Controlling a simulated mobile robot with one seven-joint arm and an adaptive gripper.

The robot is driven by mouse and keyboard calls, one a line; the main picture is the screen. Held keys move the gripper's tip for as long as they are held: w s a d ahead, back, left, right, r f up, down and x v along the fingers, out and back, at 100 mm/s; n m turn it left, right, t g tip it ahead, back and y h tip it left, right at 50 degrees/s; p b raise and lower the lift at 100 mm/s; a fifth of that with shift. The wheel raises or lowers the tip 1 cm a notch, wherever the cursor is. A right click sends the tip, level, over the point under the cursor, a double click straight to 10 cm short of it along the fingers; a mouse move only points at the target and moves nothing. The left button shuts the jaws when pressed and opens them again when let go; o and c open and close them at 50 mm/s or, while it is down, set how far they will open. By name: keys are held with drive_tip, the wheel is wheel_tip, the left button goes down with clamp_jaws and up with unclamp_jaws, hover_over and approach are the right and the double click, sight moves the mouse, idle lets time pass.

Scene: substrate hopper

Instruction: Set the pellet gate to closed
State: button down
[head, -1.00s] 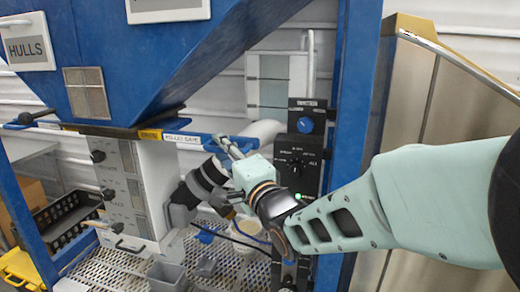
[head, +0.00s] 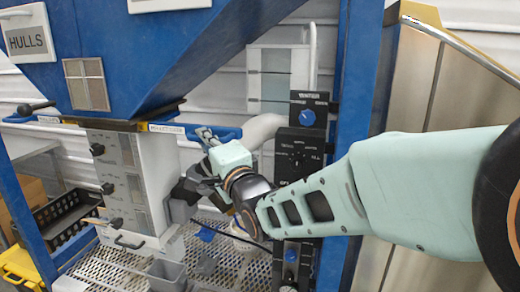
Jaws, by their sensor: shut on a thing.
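The pellet gate (head: 167,128) is a flat blue slide under the mouth of the blue hopper (head: 215,55). A white label sits on its front edge, with a small yellow patch beside the label. Its blue right end sticks out from under the hopper. My wrist and forearm come in from the right, and the pale green gripper body hides part of the space below the gate's end.
A white cabinet with black knobs (head: 124,180) stands below the gate. A black control panel (head: 300,150) and a blue post (head: 355,110) stand close behind my arm. A grey bin (head: 167,275) rests on the perforated shelf. Another black-knobbed handle (head: 35,107) is at left.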

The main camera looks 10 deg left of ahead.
sight(195, 140)
drive_tip(key=shift+w+a+f+b, duration=0.1)
drive_tip(key=shift+a+b, duration=0.4)
drive_tip(key=shift+a, duration=0.65)
drive_tip(key=shift+a+r, duration=0.15)
drive_tip(key=shift+r, duration=0.1)
drive_tip(key=c, duration=2.4)
unclamp_jaws()
drive_tip(key=o, duration=0.4)
drive_tip(key=shift+a+f, duration=0.1)
drive_tip(key=shift+a, duration=0.15)
drive_tip(key=shift+o, duration=0.2)
drive_tip(key=shift+d, duration=0.1)
drive_tip(key=shift+d, duration=0.15)
